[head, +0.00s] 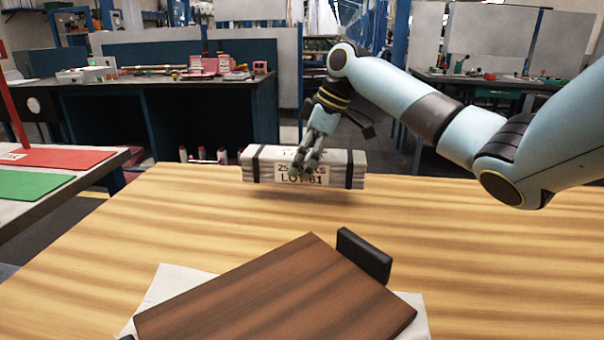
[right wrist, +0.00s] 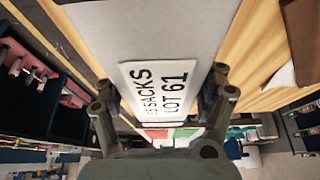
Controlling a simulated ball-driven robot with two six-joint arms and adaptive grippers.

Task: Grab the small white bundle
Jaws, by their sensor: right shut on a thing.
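The small white bundle (head: 334,168) has two dark straps and a label reading "SACKS LOT 61". In the head view it is near the far edge of the wooden table, with a shadow below it, and it seems to be just above the top. My right gripper (head: 306,168) is shut on the bundle at its middle, coming from above and partly covering the label. In the right wrist view the bundle (right wrist: 200,30) fills the middle, with the fingers (right wrist: 165,105) on both sides of the label. My left gripper is not in view.
A brown board (head: 275,292) lies on a white sheet (head: 180,283) at the table's front, with a black block (head: 364,256) at its far right edge. The wooden table (head: 480,240) is clear on the right and left. Red and green mats (head: 45,185) lie on a side table.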

